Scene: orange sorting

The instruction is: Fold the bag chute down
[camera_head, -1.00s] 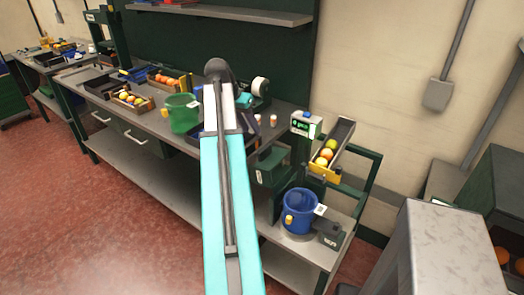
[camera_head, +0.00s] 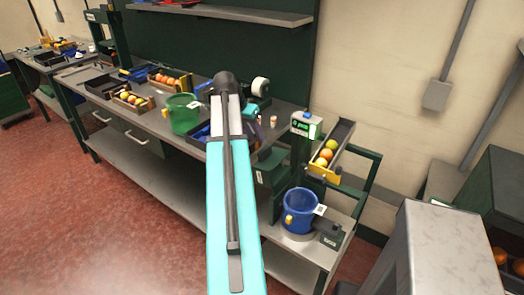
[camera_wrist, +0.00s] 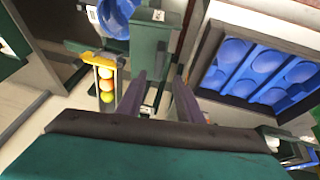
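A sloping dark trough (camera_head: 341,135), which looks like the chute, stands at the right end of the bench with several orange, yellow and green fruits in it. A yellow piece (camera_head: 323,174) is at its lower end. In the wrist view the fruits (camera_wrist: 106,85) sit in a line inside a yellow-edged frame, left of my fingers. My gripper (camera_wrist: 158,85) is open, its two dark fingers apart with nothing seen between them. A dark green post (camera_wrist: 150,48) shows beyond the fingertips. I cannot tell any contact.
A blue bucket (camera_head: 299,211) stands on the low shelf below the trough. A green bucket (camera_head: 181,114) and fruit crates (camera_head: 132,103) are on the bench. A blue cupped tray (camera_wrist: 259,72) is right of my fingers. A grey-topped cabinet (camera_head: 455,240) stands at front right.

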